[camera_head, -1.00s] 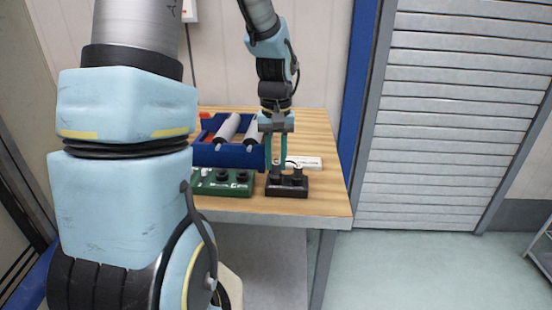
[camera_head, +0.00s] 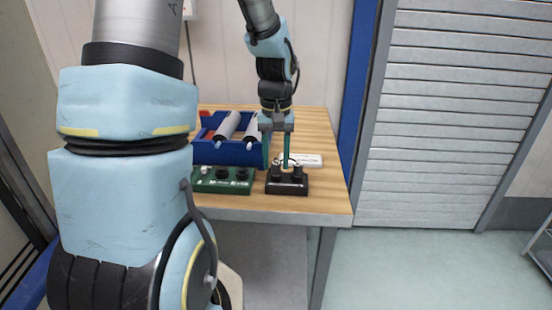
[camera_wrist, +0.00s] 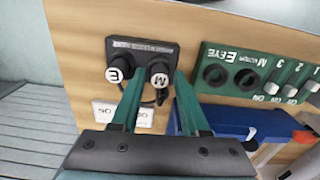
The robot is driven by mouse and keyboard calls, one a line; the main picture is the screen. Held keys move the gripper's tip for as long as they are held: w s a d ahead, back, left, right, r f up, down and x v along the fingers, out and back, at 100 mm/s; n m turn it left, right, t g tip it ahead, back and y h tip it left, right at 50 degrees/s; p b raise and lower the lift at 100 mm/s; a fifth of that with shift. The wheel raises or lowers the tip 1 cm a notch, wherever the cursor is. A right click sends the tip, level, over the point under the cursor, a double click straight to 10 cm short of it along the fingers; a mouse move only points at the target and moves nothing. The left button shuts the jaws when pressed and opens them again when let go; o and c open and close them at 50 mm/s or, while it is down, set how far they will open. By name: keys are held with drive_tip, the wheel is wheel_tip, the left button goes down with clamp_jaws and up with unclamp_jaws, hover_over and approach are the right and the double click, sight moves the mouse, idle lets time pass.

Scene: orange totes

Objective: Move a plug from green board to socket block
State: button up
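The black socket block (camera_head: 288,188) stands near the table's front edge; it also shows in the wrist view (camera_wrist: 141,48). Two black plugs with white caps stand in it, one marked E (camera_wrist: 117,72) and one marked M (camera_wrist: 160,76). The green board (camera_head: 223,187) lies just left of the block in the head view; the wrist view shows two dark, empty round sockets and several switches on it (camera_wrist: 250,77). My gripper (camera_head: 277,165) is open above the block. In the wrist view its green fingers (camera_wrist: 157,85) are spread around the M plug's side, apparently without gripping it.
A blue tote (camera_head: 230,153) with grey-white rollers stands behind the green board. A white label plate (camera_head: 308,160) lies behind the socket block. The wooden table (camera_head: 325,195) is clear to the right of the block.

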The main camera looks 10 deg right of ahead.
drive_tip(key=shift+o, duration=1.2)
wheel_tip(320, 180, up, 11)
drive_tip(key=b, duration=0.1)
drive_tip(key=shift+f, duration=0.1)
drive_tip(key=s+a+f, duration=0.3)
drive_tip(key=a+f, duration=0.2)
drive_tip(key=a, duration=0.1)
drive_tip(key=s+a+f+t, duration=0.1)
drive_tip(key=s+a+f, duration=0.3)
drive_tip(key=a, duration=0.3)
drive_tip(key=shift+s+f+t, duration=0.25)
drive_tip(key=shift+f+t, duration=0.05)
drive_tip(key=shift+f, duration=0.4)
